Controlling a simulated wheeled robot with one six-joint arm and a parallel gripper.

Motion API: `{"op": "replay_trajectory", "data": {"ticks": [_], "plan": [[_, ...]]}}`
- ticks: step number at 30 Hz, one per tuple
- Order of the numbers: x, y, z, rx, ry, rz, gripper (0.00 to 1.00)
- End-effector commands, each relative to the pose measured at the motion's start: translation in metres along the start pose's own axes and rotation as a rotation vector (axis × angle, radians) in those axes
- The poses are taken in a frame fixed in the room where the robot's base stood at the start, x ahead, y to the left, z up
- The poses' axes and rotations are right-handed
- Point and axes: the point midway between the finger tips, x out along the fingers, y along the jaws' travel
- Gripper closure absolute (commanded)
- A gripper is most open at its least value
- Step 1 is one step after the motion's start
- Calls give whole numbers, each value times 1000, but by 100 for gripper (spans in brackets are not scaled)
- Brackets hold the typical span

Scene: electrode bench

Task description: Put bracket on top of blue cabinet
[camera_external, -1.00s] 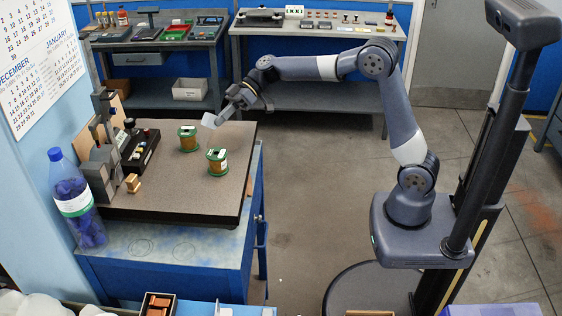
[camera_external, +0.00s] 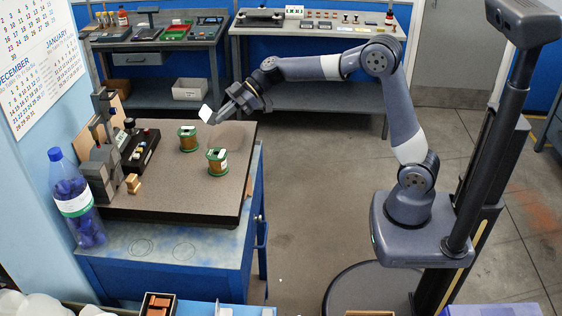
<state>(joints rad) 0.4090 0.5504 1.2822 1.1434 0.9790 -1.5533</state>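The bracket (camera_external: 205,114) appears as a small, pale, flat piece at the tip of my gripper (camera_external: 216,118). My gripper reaches in from the right, points down to the left, and is shut on the piece. It holds the bracket tilted, apparently above the back right part of the surface plate. The blue cabinet (camera_external: 190,275) stands at the left, with a worn blue-grey top and a dark-edged brown plate on it. Any gap between bracket and plate cannot be judged exactly.
Two green-and-copper spools (camera_external: 217,162) (camera_external: 188,139) stand on the brown plate (camera_external: 165,190). Grey fixtures (camera_external: 103,165), a black tray (camera_external: 140,150) and a small brass block (camera_external: 133,184) are at its left. A blue bottle (camera_external: 76,200) stands at the front left corner.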

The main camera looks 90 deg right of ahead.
Motion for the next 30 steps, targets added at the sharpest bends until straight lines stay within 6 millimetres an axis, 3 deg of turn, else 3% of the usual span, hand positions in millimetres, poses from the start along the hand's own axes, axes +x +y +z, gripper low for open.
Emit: {"op": "replay_trajectory", "data": {"ticks": [6, 9, 15, 18, 24, 30], "plan": [[-92, 53, 48, 217, 8, 388, 100], [-140, 68, 79, 325, 10, 579, 100], [-229, 72, 139, 504, 9, 911, 100], [-260, 66, 161, 565, 9, 1028, 100], [-292, 57, 185, 626, 5, 1151, 100], [-296, 56, 188, 634, 4, 1166, 100]]}}
